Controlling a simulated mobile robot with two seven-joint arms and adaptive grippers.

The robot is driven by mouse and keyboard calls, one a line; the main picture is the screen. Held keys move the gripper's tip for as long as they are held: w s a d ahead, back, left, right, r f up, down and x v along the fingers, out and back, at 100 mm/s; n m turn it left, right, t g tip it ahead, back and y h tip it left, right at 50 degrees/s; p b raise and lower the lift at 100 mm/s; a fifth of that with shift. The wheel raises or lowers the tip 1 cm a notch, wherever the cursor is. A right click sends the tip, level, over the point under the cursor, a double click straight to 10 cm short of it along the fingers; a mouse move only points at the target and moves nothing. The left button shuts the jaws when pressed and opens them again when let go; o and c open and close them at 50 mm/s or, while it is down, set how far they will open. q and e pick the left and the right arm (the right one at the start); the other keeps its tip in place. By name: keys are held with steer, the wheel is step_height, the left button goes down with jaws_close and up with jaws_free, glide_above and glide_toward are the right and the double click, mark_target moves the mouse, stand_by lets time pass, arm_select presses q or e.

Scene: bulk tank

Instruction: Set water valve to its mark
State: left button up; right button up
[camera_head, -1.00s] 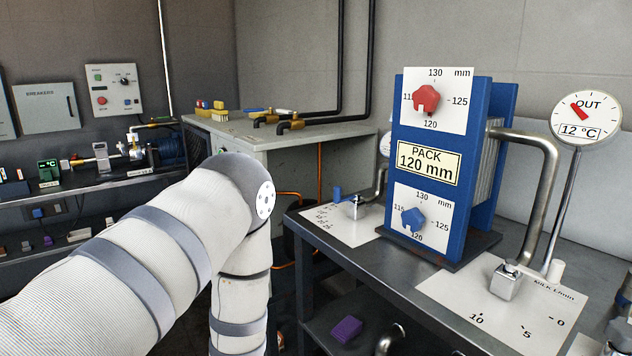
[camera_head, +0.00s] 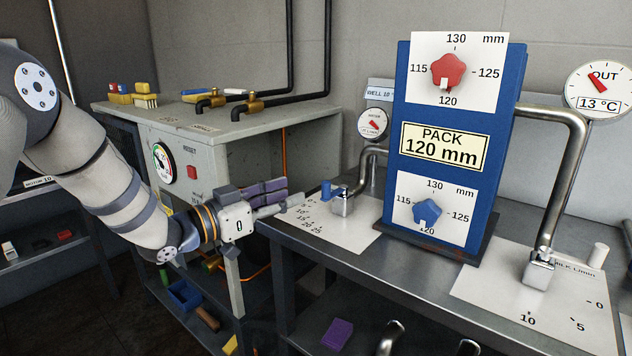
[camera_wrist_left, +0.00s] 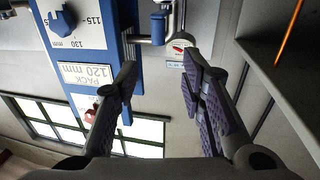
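The water valve is a small silver body with a blue lever handle (camera_head: 326,188) at the left end of the steel bench. It stands on a white scale plate (camera_head: 345,235) with marks around 10 to 25, partly hidden by my gripper. My left gripper (camera_head: 290,197) is just left of the handle, its fingers pointing right toward it. In the left wrist view the fingers (camera_wrist_left: 160,67) are spread, with nothing between their pads. The blue handle (camera_wrist_left: 158,28) shows there beyond the gap between the fingertips. I see no contact. My right gripper is not in view.
The blue plate pack (camera_head: 405,120) stands right of the valve with a red and a blue knob. A pipe and small round gauge (camera_head: 373,123) rise behind the valve. A milk valve (camera_head: 537,270) is farther right. A grey cabinet (camera_head: 215,150) stands behind my arm.

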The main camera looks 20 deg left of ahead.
mark_target(326, 181)
arm_select(q)
steer(key=x, duration=0.3)
steer(key=b+x, duration=0.1)
steer(key=x, duration=0.5)
steer(key=shift+w+d+f, duration=0.25)
steer(key=shift+d+f, duration=0.05)
steer(key=shift+d, duration=0.05)
steer(key=shift+w+d+r, duration=0.15)
steer(key=shift+w+d, duration=0.1)
steer(key=shift+w, duration=0.2)
steer(key=shift+a, duration=0.1)
jaws_close()
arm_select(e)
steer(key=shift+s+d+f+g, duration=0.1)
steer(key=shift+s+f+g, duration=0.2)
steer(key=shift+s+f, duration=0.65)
